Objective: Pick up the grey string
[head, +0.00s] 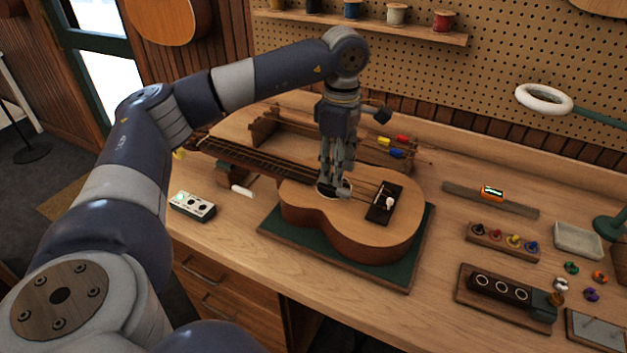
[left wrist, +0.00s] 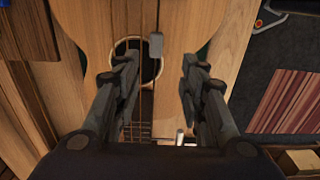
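The ukulele (head: 345,225) lies face up on a green mat (head: 405,272), its neck pointing to the back left. My left gripper (head: 334,186) points down over its sound hole and hides part of it. In the left wrist view my left gripper (left wrist: 158,75) is open, its fingers apart with the sound hole and thin strings between or below them. A small grey block (left wrist: 156,46) sits on one thin line just beyond the fingertips; this may be the grey string's tag. Nothing is visibly gripped. The grey string itself is hard to make out. My right gripper is out of view.
A wooden rack (head: 263,127) behind the ukulele holds strings with red, yellow and blue tags (head: 397,154). A white-topped box (head: 192,206) stands left. A peg row (head: 503,241), a tray (head: 578,240) and a dark block (head: 500,289) stand right.

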